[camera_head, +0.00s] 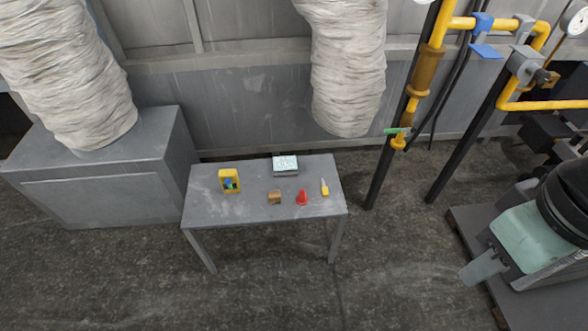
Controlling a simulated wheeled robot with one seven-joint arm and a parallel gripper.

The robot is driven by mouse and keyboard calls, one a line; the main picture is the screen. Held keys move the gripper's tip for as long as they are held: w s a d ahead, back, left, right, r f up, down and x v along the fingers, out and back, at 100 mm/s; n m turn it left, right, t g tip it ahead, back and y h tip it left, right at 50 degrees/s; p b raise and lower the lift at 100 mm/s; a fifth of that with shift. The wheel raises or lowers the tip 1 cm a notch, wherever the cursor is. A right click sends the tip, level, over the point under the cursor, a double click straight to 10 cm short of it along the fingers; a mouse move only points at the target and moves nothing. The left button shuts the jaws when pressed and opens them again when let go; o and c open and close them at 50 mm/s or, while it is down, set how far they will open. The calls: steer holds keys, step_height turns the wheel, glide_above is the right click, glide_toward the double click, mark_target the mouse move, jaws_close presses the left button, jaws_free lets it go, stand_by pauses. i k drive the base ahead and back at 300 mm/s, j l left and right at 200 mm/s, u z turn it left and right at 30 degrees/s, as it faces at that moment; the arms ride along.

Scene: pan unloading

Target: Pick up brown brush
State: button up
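A small brown, block-like object (274,197), which looks like the brown brush, lies on the grey table (215,209) near the middle of its front half. It is too small to make out bristles. A red cone-shaped object (302,198) stands just to its right, with a small gap between them. My gripper is not in view.
On the table are a yellow box (229,175) with dark and blue contents, a grey box with a pale top (286,164), and a yellow-handled tool (325,190). A grey cabinet (110,185) stands left; yellow pipes (425,65) and machinery are right. The floor in front is clear.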

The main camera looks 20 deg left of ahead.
mark_target(274, 196)
steer(key=i+j, duration=0.1)
steer(key=j, duration=0.3)
steer(key=i+j+z, duration=0.1)
steer(key=j, duration=0.35)
steer(key=i+j, duration=0.15)
steer(key=j, duration=0.25)
steer(key=i+j+z, duration=0.1)
steer(key=j, duration=0.35)
steer(key=i+j, duration=0.1)
steer(key=j, duration=0.35)
